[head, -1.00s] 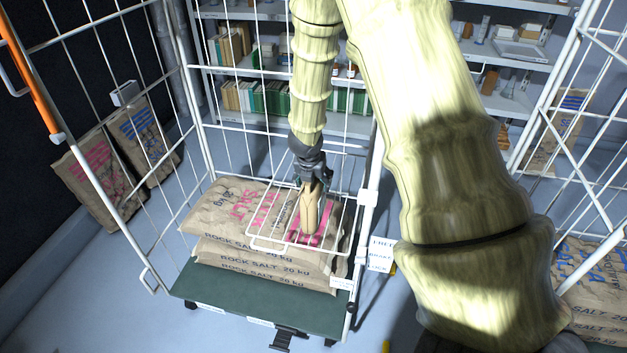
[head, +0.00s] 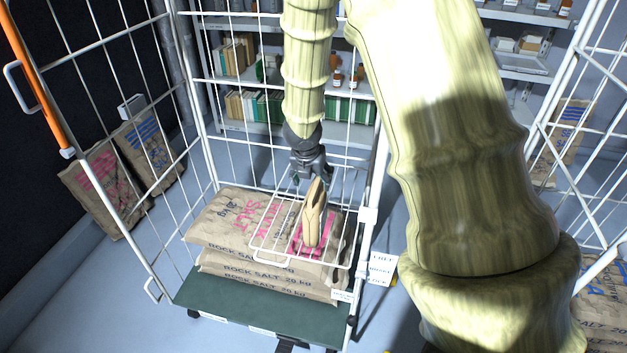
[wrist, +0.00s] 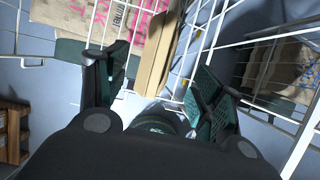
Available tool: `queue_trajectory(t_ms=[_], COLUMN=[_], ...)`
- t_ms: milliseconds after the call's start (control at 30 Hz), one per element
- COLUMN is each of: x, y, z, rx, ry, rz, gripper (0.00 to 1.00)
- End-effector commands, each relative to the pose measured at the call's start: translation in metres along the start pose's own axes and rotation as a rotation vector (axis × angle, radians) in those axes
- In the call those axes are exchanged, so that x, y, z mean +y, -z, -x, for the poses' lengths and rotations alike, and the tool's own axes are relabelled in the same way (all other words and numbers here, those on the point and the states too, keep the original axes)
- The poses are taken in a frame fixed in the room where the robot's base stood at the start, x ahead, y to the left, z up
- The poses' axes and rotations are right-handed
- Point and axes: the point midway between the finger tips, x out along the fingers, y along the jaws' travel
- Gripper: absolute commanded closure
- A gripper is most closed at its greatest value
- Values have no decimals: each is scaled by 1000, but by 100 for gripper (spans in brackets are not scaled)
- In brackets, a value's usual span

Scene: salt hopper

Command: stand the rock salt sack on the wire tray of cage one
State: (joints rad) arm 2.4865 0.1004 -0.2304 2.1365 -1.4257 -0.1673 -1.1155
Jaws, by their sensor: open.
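The small tan sack (head: 313,215) stands on the wire tray (head: 300,262) in the cage, nearly upright, its top leaning slightly right in the head view. In the wrist view the sack (wrist: 158,62) lies beyond and between my fingers, apparently apart from both pads. My gripper (head: 310,178) is open and empty, just above and behind the sack's top. In the wrist view my gripper's fingers (wrist: 158,92) are spread wide. The sack's exact contact with the tray wires is hard to make out.
Large rock salt sacks (head: 232,222) lie stacked below the tray on the cage's green base (head: 250,312). White wire cage walls (head: 376,150) stand close around my gripper. More sacks (head: 100,190) lean at the left. Shelves (head: 240,130) stand behind. A second cage is at the right.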

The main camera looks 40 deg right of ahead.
Motion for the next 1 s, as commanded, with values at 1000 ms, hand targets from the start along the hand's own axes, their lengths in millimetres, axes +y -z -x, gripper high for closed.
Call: queue_trajectory(t_ms=[1000], x=[-62], y=[380], z=[-122], rx=[447], ry=[330], rz=[-1661], gripper=[33])
